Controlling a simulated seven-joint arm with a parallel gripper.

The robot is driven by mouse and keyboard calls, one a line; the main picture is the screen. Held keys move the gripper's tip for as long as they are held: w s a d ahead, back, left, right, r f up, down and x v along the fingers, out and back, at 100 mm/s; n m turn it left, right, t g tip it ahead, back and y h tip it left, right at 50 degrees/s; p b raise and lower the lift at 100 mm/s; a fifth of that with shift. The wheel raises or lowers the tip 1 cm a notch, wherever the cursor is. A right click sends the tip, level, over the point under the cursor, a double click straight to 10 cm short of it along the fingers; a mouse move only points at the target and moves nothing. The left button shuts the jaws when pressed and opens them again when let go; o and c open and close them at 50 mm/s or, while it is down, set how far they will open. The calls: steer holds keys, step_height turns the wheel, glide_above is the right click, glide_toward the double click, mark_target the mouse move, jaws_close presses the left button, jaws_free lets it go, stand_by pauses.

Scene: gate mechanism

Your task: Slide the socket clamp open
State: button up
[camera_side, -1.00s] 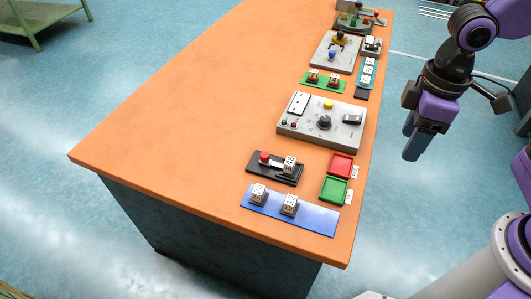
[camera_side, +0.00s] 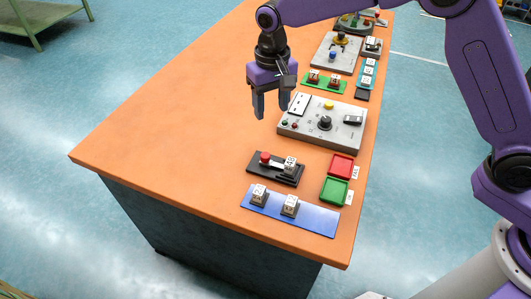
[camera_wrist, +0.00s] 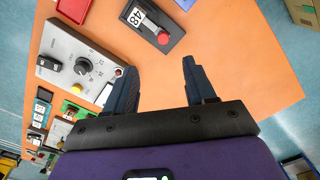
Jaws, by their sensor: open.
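What looks like the socket clamp is a black base (camera_side: 285,176) with a red knob (camera_side: 265,157) at its left end and a white numbered block (camera_side: 290,163) toward its right. It lies near the front of the orange table. In the wrist view the black base (camera_wrist: 136,25) is at the top, with its red knob (camera_wrist: 164,37) and the numbered block (camera_wrist: 138,14). My gripper (camera_side: 271,112) is open and empty, held above the table and behind the clamp. Its two fingers (camera_wrist: 158,68) point toward the clamp and do not touch it.
A grey panel (camera_side: 345,133) with a black dial stands right of my gripper. A blue plate (camera_side: 315,219) with two blocks lies in front of the clamp. Red (camera_side: 342,159) and green (camera_side: 335,183) trays are to its right. The table's left side is clear.

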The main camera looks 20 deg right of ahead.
steer(key=w+f+m, duration=0.1)
steer(key=w+f, duration=0.1)
glide_toward(265, 155)
step_height(265, 155, down, 10)
steer(key=shift+r, duration=0.25)
stand_by(0.4)
